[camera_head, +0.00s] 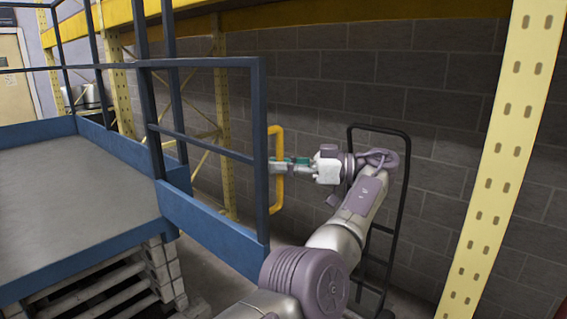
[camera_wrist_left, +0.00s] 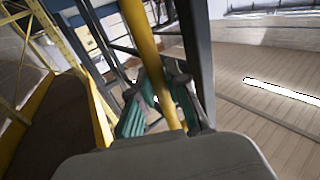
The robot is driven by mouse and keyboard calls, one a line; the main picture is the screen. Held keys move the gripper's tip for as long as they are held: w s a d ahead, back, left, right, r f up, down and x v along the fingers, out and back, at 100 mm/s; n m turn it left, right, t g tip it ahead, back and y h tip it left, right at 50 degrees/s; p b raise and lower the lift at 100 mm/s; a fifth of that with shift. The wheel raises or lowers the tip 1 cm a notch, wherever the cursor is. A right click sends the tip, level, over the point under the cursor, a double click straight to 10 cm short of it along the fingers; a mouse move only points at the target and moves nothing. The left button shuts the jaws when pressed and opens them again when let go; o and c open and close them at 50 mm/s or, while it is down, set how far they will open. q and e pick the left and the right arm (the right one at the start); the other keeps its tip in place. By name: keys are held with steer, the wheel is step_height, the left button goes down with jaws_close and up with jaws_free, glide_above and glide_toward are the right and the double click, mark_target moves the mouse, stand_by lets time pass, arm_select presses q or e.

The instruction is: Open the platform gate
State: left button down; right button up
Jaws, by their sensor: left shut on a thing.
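The platform gate (camera_head: 205,222) is a dark blue frame with rails and a solid lower plate. It extends out to the right from the near corner of the platform (camera_head: 70,187). A yellow handle (camera_head: 276,208) is fixed on the gate's outer upright. My left gripper (camera_head: 282,165) is shut on this handle at about mid-height. In the left wrist view, the yellow bar (camera_wrist_left: 146,45) runs between the green-padded fingers of the gripper (camera_wrist_left: 160,108), beside the dark gate upright (camera_wrist_left: 195,45). My right gripper is not in view.
A black hand-truck frame (camera_head: 396,215) stands against the grey block wall (camera_head: 310,75) behind my left arm. A yellow rack post (camera_head: 505,150) rises at the right. Wooden pallets (camera_head: 95,290) lie under the platform. The platform's top is bare.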

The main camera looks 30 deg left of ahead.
arm_select(q)
steer(key=shift+a, duration=0.1)
steer(key=c, duration=1.5)
jaws_free()
steer(key=o, duration=0.4)
steer(key=shift+s+a, duration=0.1)
steer(key=shift+a, duration=0.15)
steer(key=shift+c, duration=0.2)
steer(key=shift+d, duration=0.2)
